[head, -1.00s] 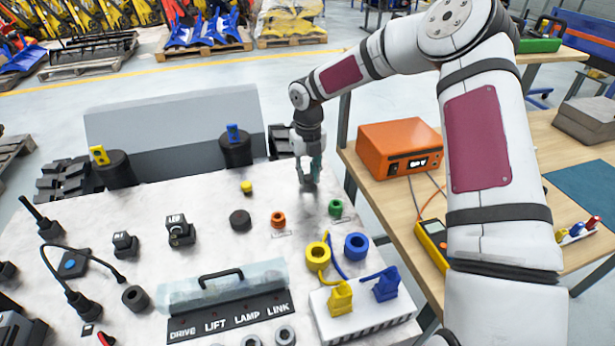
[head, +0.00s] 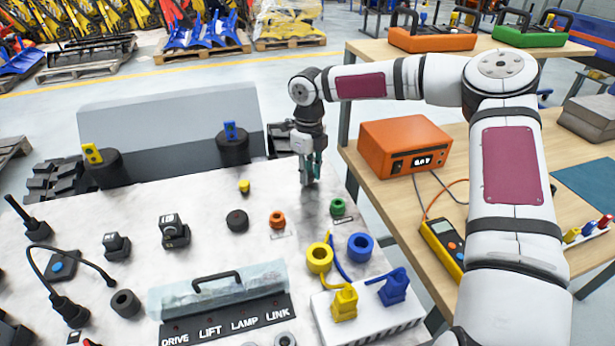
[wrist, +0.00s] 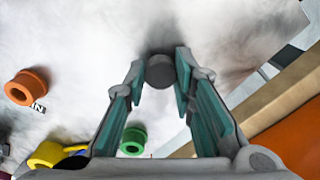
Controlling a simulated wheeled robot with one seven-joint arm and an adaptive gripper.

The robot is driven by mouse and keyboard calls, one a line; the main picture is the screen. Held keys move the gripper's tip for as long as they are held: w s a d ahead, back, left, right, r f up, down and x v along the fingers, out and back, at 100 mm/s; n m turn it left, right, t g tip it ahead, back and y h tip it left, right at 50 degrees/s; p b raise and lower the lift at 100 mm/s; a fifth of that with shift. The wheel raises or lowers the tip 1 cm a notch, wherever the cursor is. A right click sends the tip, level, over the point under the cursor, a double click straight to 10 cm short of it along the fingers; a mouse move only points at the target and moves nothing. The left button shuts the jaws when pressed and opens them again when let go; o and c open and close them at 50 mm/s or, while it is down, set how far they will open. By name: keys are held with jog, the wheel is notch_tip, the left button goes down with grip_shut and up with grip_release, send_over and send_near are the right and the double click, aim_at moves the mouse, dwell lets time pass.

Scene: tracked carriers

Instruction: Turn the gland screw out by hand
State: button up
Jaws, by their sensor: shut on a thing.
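The gland screw (wrist: 159,71) shows in the wrist view as a small grey round head between my fingertips, at the far right part of the pale panel top. My gripper (wrist: 160,76) is shut on it, with one teal-padded finger on each side. In the head view my gripper (head: 308,182) points straight down at the panel near its right edge, behind the green ring. There the fingers hide the screw. How far the screw stands out of the panel cannot be told.
A green ring (head: 338,207), an orange ring (head: 277,219) and a yellow knob (head: 244,186) stand near my gripper on the pale panel (head: 205,205). A wooden bench (head: 375,190) with an orange box (head: 404,146) is close on the right.

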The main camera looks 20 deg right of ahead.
jog(key=o, duration=0.9)
jog(key=shift+o, duration=0.2)
